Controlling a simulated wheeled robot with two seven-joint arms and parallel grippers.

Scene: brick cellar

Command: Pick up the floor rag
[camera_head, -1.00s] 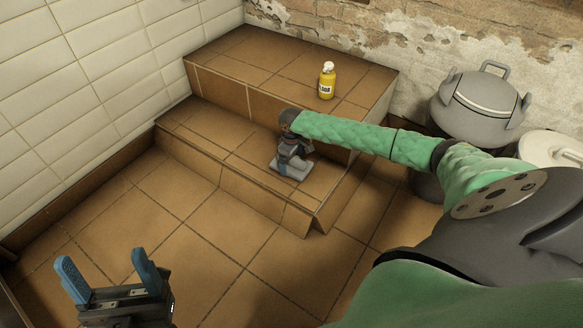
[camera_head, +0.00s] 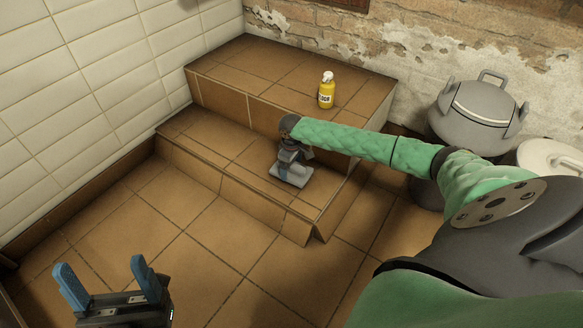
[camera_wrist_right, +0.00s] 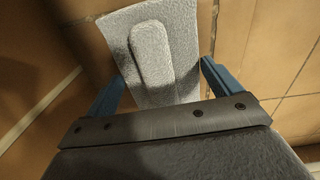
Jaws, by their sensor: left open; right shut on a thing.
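The floor rag (camera_head: 291,175) is a light grey folded cloth at the lower tiled step, near its front edge. In the right wrist view the rag (camera_wrist_right: 178,55) lies between the blue fingers, with a raised fold on top. My right gripper (camera_head: 291,157) reaches down from above and is shut on the rag. It also shows in the right wrist view (camera_wrist_right: 163,82). I cannot tell whether the rag still touches the step. My left gripper (camera_head: 105,283) is open and empty, above the floor at the lower left.
A yellow spray bottle (camera_head: 326,95) stands on the upper step (camera_head: 240,68). A white tiled wall (camera_head: 90,80) bounds the left. The floor (camera_head: 150,225) before the steps is clear.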

